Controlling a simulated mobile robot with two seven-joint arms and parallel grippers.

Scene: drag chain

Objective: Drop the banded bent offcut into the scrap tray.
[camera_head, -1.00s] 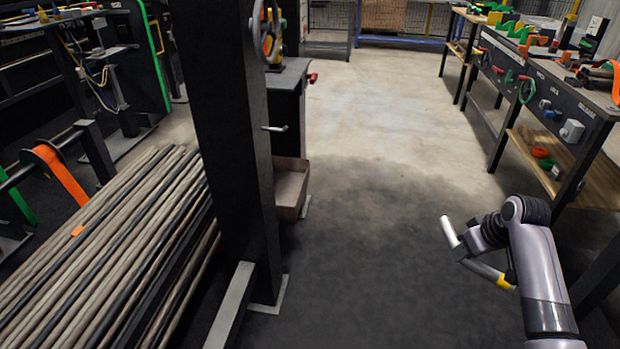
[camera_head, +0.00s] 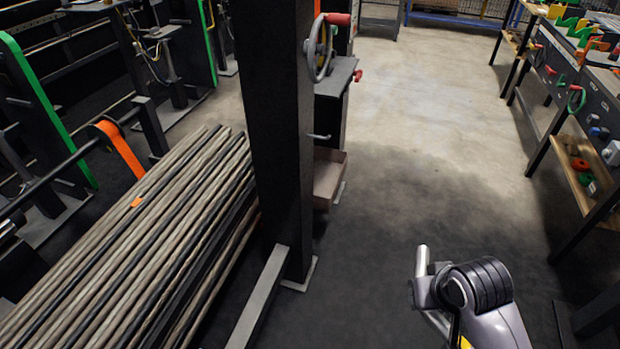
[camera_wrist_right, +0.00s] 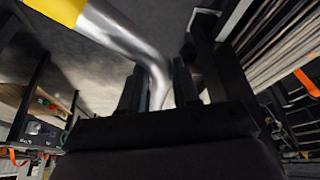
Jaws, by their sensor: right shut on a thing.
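The banded bent offcut (camera_head: 422,262) is a silver bent tube with a yellow band, low right of centre in the head view. It is large in the right wrist view (camera_wrist_right: 128,40), with the yellow band at upper left. My right gripper (camera_wrist_right: 160,88) is shut on the bare metal near the bend; in the head view the gripper (camera_head: 428,292) is partly hidden by my wrist. A brownish open tray (camera_head: 329,182), likely the scrap tray, stands beyond the dark post, left of and farther than the offcut. The post hides its left part. My left gripper is out of view.
A thick dark post (camera_head: 278,130) with a foot bar (camera_head: 258,300) stands left of my right arm. A bundle of long rods (camera_head: 150,235) fills the left. A workbench (camera_head: 590,110) runs along the right. The floor (camera_head: 400,190) between is clear.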

